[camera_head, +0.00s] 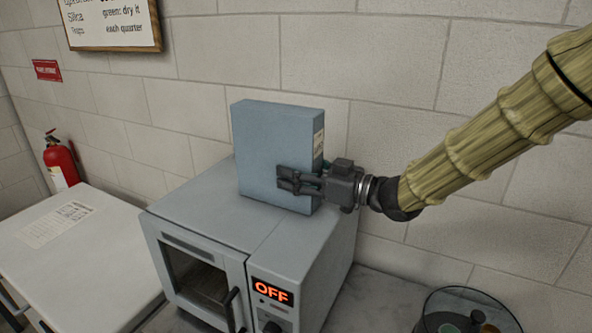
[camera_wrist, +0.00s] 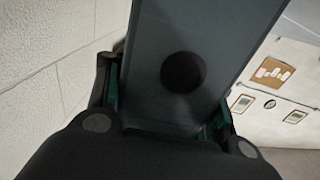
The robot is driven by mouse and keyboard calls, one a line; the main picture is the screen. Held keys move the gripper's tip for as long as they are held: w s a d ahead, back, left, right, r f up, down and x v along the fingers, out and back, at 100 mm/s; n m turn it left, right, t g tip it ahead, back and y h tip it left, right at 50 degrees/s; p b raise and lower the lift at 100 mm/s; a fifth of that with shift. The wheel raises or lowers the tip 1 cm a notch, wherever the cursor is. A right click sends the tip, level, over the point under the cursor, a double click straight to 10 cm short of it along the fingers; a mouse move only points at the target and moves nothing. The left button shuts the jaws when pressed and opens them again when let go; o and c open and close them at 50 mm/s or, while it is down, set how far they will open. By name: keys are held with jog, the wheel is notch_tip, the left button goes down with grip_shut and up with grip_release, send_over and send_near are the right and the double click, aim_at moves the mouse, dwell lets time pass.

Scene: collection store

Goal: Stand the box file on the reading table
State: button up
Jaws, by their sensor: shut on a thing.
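The blue-grey box file (camera_head: 270,150) stands upright on top of a grey oven-like cabinet, near the wall. My gripper (camera_head: 300,182) reaches in from the right and is shut on the box file low on its right side. In the wrist view the box file's narrow face (camera_wrist: 190,40) with a dark round hole sits between my fingers (camera_wrist: 170,110). I cannot tell whether the box file's base touches the cabinet top. A white table (camera_head: 110,265) stands at the left with a printed sheet on it; I cannot tell whether it is the reading table.
The grey cabinet (camera_head: 195,205) has a glass door and a lit OFF display. A round glass container (camera_head: 465,312) stands at the lower right. A red fire extinguisher (camera_head: 61,163) is by the wall behind the white table. Most of the white table top is clear.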

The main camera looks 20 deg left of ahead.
jog(key=o, duration=1)
jog(key=shift+f, duration=0.1)
jog(key=o, duration=0.6)
jog(key=shift+c, duration=0.2)
